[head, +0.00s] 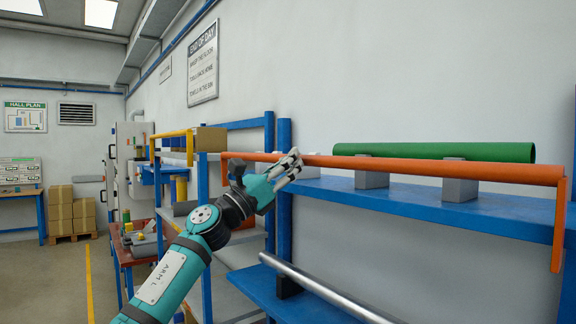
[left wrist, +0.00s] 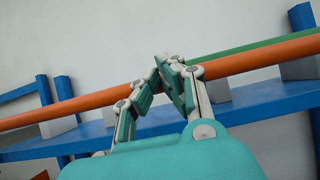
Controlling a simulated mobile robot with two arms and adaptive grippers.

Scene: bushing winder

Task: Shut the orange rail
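The orange rail (head: 440,168) is a long bar along the front of the blue shelf, with a leg hanging down at its right end and a short one at its left end. It also crosses the left wrist view (left wrist: 60,110). My left gripper (head: 292,165) overlaps the rail near its left part in the head view. In the left wrist view its fingertips (left wrist: 162,68) meet in front of the rail, and I see nothing held between them. Whether they touch the rail is unclear. My right gripper is in neither view.
A green tube (head: 430,152) lies on grey blocks (head: 372,180) on the blue shelf (head: 400,203), behind the rail. A silver bar (head: 315,287) runs along the lower level. Another rack with a yellow rail (head: 172,134) stands at the left. Floor is open at far left.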

